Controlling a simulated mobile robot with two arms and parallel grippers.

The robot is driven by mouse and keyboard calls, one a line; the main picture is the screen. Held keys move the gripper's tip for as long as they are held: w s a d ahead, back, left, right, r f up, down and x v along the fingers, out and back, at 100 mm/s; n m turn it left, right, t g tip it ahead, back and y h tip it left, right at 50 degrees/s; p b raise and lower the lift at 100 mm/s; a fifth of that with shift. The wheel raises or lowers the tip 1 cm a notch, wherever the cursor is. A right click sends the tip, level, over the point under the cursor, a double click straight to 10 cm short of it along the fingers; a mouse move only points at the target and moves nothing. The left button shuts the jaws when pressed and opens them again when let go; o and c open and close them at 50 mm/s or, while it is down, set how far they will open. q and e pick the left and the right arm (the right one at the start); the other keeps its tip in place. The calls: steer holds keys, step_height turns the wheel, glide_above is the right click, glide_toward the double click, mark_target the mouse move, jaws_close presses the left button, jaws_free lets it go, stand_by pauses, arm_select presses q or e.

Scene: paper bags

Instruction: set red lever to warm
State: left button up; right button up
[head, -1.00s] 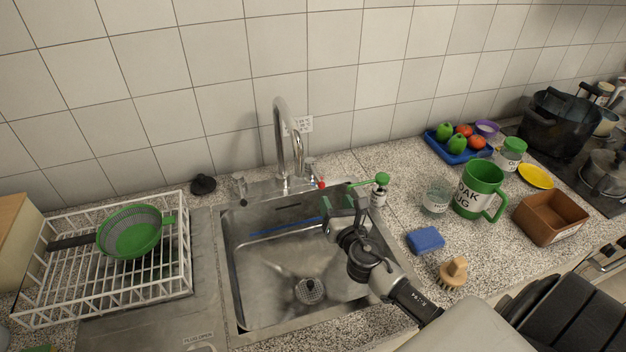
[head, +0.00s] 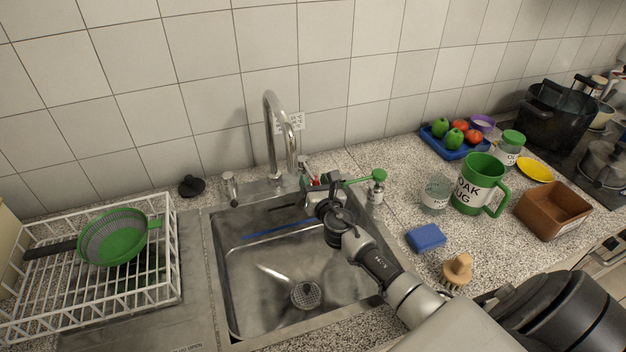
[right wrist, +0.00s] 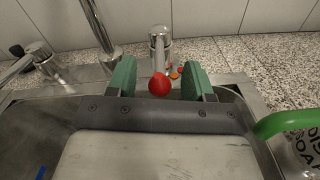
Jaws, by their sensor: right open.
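The red lever shows as a round red knob (right wrist: 159,84) in the right wrist view, in front of a chrome valve body (right wrist: 160,45) at the sink's back edge. In the head view the red knob (head: 316,181) is partly hidden by my gripper. My right gripper (right wrist: 158,82) is open, its two green fingers on either side of the knob with gaps on both sides. I cannot tell whether the knob is fully between the fingers in depth. In the head view the right gripper (head: 320,187) is over the sink's back right. My left gripper is not in view.
The tall chrome faucet (head: 270,130) stands left of the lever, with another handle (head: 229,187) further left. A green-topped soap bottle (head: 376,190) is close on the right. The steel sink (head: 265,270) lies below. A blue sponge (head: 426,238) is on the counter.

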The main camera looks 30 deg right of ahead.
steer(key=shift+w+d, duration=0.1)
steer(key=shift+w, duration=0.5)
jaws_close()
steer(key=d+n+y+b, duration=0.1)
steer(key=y, duration=0.1)
steer(key=shift+s+d+t+y, duration=0.1)
steer(key=shift+t+y, duration=0.2)
jaws_free()
